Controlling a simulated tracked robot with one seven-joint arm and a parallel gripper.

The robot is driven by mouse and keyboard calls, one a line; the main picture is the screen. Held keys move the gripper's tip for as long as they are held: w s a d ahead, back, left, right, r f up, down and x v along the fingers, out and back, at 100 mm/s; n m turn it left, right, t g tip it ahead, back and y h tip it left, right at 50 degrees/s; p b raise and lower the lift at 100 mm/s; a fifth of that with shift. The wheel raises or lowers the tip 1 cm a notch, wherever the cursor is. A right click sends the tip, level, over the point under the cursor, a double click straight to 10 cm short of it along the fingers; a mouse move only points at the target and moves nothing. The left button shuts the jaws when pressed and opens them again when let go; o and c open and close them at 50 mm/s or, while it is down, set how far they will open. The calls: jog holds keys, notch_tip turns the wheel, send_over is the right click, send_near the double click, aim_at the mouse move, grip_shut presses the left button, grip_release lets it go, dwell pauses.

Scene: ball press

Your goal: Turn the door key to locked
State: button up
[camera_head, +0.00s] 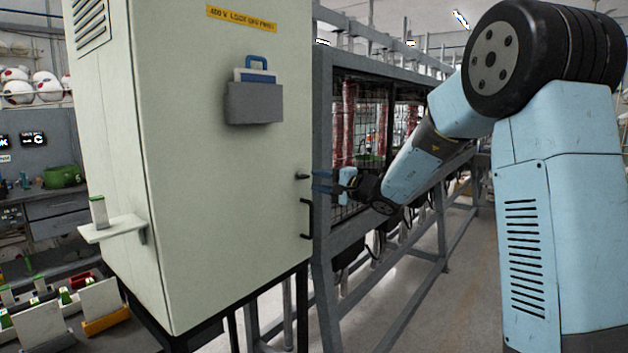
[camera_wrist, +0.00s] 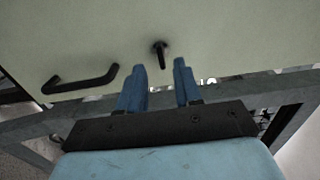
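The door key (camera_head: 302,177) is a small dark piece standing out from the right edge of the pale cabinet (camera_head: 215,180). In the wrist view the key (camera_wrist: 160,54) is a black knob with a short stem pointing down in the picture. My gripper (camera_head: 318,182) is close to the key, at its right in the head view. In the wrist view my gripper (camera_wrist: 158,76) has two blue fingers apart with nothing held between them. The key lines up with the gap, just beyond the fingertips. I cannot tell whether the key reads locked or unlocked.
A black door handle (camera_head: 306,219) sits below the key; it also shows left of my fingers in the wrist view (camera_wrist: 80,80). A grey metal frame (camera_head: 323,200) stands right beside the cabinet. A grey document pocket (camera_head: 254,103) and a small shelf (camera_head: 112,229) stick out from the cabinet.

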jog(key=shift+x, duration=2.3)
jog(key=shift+c, duration=0.3)
grip_shut()
